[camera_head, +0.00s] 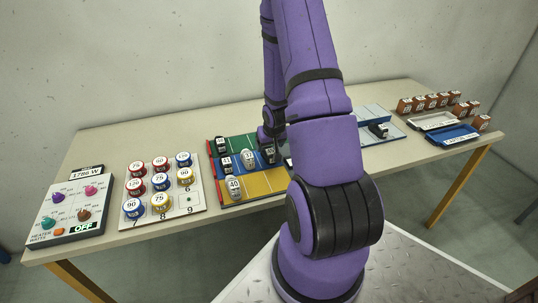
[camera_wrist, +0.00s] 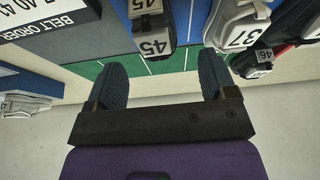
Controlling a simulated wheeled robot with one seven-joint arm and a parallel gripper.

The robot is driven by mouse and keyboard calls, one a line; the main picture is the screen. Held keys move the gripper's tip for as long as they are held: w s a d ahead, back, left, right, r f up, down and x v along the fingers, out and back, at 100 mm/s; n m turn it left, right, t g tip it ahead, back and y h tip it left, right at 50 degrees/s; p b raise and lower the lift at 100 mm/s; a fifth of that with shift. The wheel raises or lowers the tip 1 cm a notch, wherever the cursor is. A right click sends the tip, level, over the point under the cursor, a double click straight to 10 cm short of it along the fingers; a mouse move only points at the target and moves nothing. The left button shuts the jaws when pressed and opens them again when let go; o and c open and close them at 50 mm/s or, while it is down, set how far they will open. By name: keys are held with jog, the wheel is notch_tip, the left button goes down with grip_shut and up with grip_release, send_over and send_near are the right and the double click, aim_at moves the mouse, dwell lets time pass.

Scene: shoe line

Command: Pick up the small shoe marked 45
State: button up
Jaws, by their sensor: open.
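In the wrist view, the small shoe marked 45 (camera_wrist: 149,28) is dark grey-brown with white 45 labels on its top and end. It stands at the top centre, just beyond and between the fingertips of my gripper (camera_wrist: 160,58). My gripper's two dark blue fingers are spread apart, with nothing held between them. In the head view my arm hides most of the gripper; a dark shoe (camera_head: 270,154) shows beside the arm there, its number too small to read surely.
In the wrist view, a white shoe marked 37 (camera_wrist: 237,28) and a dark shoe marked 46 (camera_wrist: 255,64) stand close right. A belt order sign (camera_wrist: 45,17) is at left.

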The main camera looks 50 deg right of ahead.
aim_at(269, 148)
jog(key=shift+x, duration=2.65)
jog(key=shift+s, duration=0.1)
jog(key=shift+c, duration=0.4)
jog(key=c, duration=0.9)
